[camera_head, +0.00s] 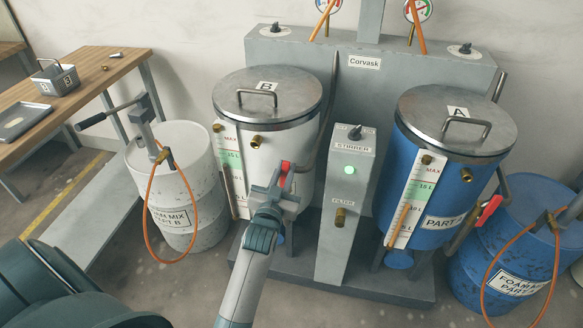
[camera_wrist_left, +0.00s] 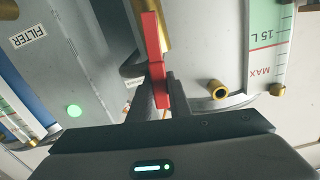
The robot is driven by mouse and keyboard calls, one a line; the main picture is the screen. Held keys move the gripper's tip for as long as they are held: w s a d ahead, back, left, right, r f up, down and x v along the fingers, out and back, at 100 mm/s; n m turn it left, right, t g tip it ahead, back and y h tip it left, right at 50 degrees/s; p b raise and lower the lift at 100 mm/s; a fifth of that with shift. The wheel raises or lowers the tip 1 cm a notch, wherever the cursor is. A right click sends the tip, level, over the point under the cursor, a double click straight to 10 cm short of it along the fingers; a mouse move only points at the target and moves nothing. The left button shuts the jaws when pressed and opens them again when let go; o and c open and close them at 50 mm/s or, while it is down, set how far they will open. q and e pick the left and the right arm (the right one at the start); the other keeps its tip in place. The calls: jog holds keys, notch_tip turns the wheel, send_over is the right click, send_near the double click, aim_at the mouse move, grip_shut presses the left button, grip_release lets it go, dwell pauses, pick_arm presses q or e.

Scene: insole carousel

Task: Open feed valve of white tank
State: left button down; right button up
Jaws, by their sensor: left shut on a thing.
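The white tank (camera_head: 290,142), labelled B, stands left of centre in the head view, and its wall shows in the wrist view (camera_wrist_left: 212,40). Its feed valve has a red lever (camera_head: 286,172) low on the tank's right front side. My left gripper (camera_head: 276,190) is shut on this lever. In the left wrist view the red lever (camera_wrist_left: 153,50) runs upright between the two fingers, its near end between them. The brass valve body is only partly seen behind it. My right gripper is not in view.
The stirrer box (camera_head: 345,205), with a lit green lamp, stands close right of my left gripper. The blue tank (camera_head: 440,190) has its own red lever (camera_head: 489,210). A white drum (camera_head: 175,170) and its orange hose stand left. A wooden table (camera_head: 110,72) is farther left.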

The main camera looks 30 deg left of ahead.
pick_arm(q)
jog(key=shift+s+a+n+p, duration=0.15)
jog(key=shift+a+n+p, duration=0.2)
jog(key=shift+a+n, duration=0.35)
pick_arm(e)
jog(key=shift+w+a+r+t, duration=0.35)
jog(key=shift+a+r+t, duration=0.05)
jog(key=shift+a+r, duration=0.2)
pick_arm(q)
jog(key=shift+d, duration=0.2)
jog(key=c, duration=1.6)
grip_release()
jog(key=shift+a, duration=0.1)
jog(key=shift+c, duration=0.2)
jog(key=shift+s, duration=0.1)
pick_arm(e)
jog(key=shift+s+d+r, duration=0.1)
